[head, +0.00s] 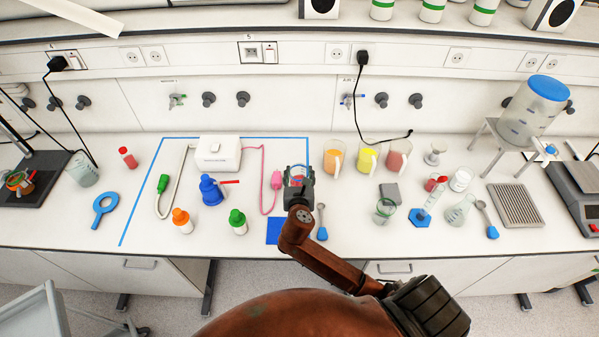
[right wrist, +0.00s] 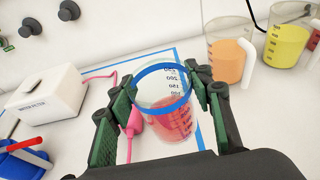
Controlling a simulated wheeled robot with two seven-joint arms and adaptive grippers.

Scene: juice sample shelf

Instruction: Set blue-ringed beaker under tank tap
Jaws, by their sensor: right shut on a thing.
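The blue-ringed beaker (right wrist: 163,98) is clear glass with a blue ring at its rim, printed marks and red contents showing in its lower part. My right gripper (right wrist: 160,92) is shut on its sides, one finger on each side. In the head view, the right gripper (head: 298,182) mostly hides the beaker (head: 297,171); I cannot tell whether it is clear of the bench. The tank (head: 534,112), clear with a blue lid, stands on a white stand (head: 487,127) at the right. Its tap (head: 550,150) is blue, low at the front. My left gripper is not in view.
Orange, yellow and red pitchers (head: 333,160) stand right of the gripper. A small beaker (head: 385,209), flasks (head: 459,210) and a drain rack (head: 516,205) lie between there and the tank. A white box (head: 218,152) and a blue wash bottle (head: 211,191) are at left.

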